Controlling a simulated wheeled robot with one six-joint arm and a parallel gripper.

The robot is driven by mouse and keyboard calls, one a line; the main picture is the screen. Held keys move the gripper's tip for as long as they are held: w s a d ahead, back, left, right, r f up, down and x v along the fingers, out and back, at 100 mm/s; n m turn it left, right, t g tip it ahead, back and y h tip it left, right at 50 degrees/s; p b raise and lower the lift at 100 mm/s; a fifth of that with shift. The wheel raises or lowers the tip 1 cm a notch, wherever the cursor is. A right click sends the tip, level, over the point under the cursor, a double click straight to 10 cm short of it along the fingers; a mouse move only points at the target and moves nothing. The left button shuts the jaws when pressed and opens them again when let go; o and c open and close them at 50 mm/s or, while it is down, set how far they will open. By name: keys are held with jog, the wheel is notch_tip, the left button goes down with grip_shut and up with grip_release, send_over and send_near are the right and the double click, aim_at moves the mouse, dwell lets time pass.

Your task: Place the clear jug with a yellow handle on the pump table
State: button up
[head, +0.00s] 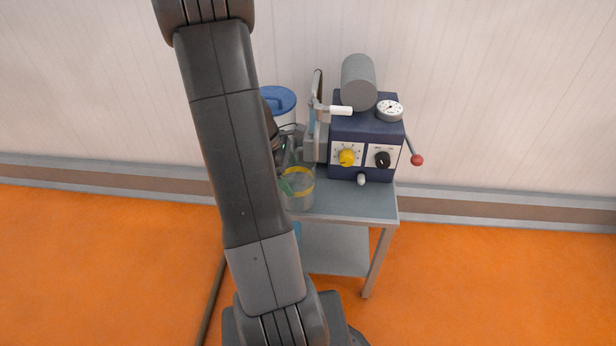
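The clear jug (302,194) shows at the left front of the pump table (350,205), just right of my arm. It looks upright, with a yellow band or handle part near its top. Its left side is hidden behind my arm, and I cannot tell whether its base touches the tabletop. My gripper (290,165) is at the jug, mostly hidden by my own arm. Its fingertips are too small and covered to show whether they are closed on the jug.
A dark blue pump unit (367,130) with a gauge, knobs, grey cylinder and red-tipped lever (416,160) stands on the table's right. A blue-lidded container (279,100) is behind my arm. The wall is close behind. Orange floor (480,290) is clear at right.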

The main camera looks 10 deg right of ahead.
aim_at(308, 179)
jog(key=d, duration=0.2)
jog(key=s+d, duration=0.1)
jog(key=d, duration=0.1)
jog(key=shift+s+d, duration=0.15)
jog(key=shift+d, duration=0.1)
jog(key=shift+d+f+b, duration=0.1)
jog(key=shift+f+b, duration=0.05)
jog(key=shift+b, duration=0.3)
jog(key=shift+f+b, duration=0.3)
jog(key=shift+f, duration=0.25)
jog(key=o, duration=0.9)
jog(key=shift+s+f, duration=0.15)
jog(key=shift+o, duration=0.2)
jog(key=shift+r, duration=0.3)
jog(key=p+v, duration=0.3)
jog(key=v, duration=1)
jog(key=shift+p, duration=0.4)
